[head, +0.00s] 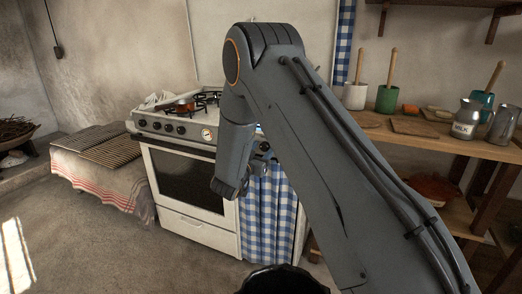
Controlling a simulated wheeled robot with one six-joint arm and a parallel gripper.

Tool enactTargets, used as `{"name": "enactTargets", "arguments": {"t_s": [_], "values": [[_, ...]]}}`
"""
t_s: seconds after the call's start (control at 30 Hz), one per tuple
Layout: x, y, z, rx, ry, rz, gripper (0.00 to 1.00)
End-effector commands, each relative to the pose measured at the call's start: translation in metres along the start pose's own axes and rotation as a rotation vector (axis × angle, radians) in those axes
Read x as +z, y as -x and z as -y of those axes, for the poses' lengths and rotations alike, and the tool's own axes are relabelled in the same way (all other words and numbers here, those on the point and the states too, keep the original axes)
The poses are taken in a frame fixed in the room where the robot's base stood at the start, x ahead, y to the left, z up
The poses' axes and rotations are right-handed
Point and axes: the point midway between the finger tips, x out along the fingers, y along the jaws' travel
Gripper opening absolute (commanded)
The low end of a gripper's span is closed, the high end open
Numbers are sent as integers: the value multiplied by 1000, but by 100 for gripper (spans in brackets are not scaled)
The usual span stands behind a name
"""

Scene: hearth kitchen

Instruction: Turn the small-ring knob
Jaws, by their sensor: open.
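The white stove (193,222) stands in the middle of the head view. Its front panel carries several dark knobs left of a round gauge (207,134), among them a knob (168,128). Another dark knob (265,147) shows just right of my forearm. I cannot tell which is the small-ring knob. My arm reaches across the stove's right side and hides part of the panel. My gripper (262,169) is small and partly hidden behind my wrist, in front of the stove's right front, just below the right-hand knob. It is open, and nothing shows in it.
A red-brown pan (180,106) sits on the burners. A blue checked curtain (268,215) hangs right of the oven door. A cloth-covered bench (98,165) with racks stands left. A wooden shelf (440,143) with jugs and pots is at right.

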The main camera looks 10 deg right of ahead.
Motion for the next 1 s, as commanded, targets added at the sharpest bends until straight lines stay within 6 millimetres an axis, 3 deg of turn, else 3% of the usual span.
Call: {"name": "enactTargets", "arguments": {"t_s": [0.03, 0.27, 0.67, 1.0], "values": [[0, 0, 0, 0, 0, 0, 46], [0, 1, 1, -2, 0, 0, 8], [0, 2, 3, -5, 77, 1, 8], [-1, 2, 3, -5, 345, 1, 8]]}}
